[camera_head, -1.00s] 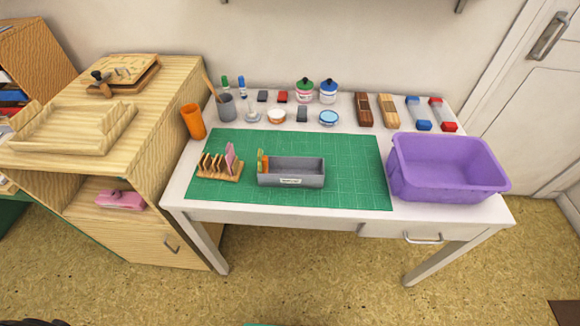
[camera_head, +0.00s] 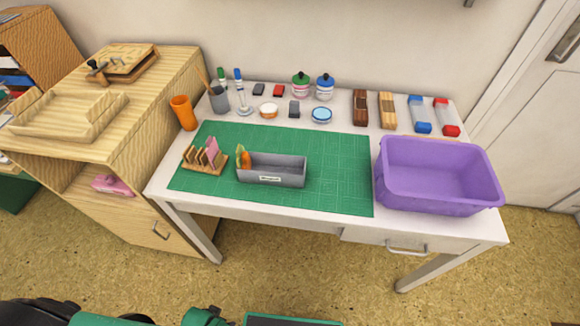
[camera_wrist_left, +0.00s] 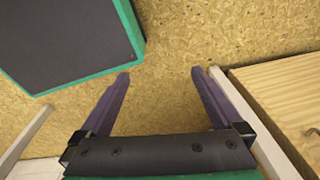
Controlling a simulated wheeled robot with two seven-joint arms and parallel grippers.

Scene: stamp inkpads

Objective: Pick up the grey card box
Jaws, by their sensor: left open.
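The grey card box (camera_head: 276,178) sits on the green cutting mat (camera_head: 335,185) on the white table. It is a long open tray with a white label on its front and orange and green cards standing at its left end. My left gripper (camera_wrist_left: 160,75) shows in the left wrist view, its two fingers wide apart with nothing between them. It points at the cork-coloured floor, away from the box. In the head view only parts of my arm show at the bottom edge, and the gripper's fingers cannot be made out. My right gripper is in neither view.
A wooden rack (camera_head: 205,160) with cards stands just left of the box. A purple bin (camera_head: 440,200) is at the table's right. An orange cup (camera_head: 182,113), jars, inkpads and stamps line the back. A wooden cabinet (camera_head: 150,170) adjoins on the left. The mat's right part is clear.

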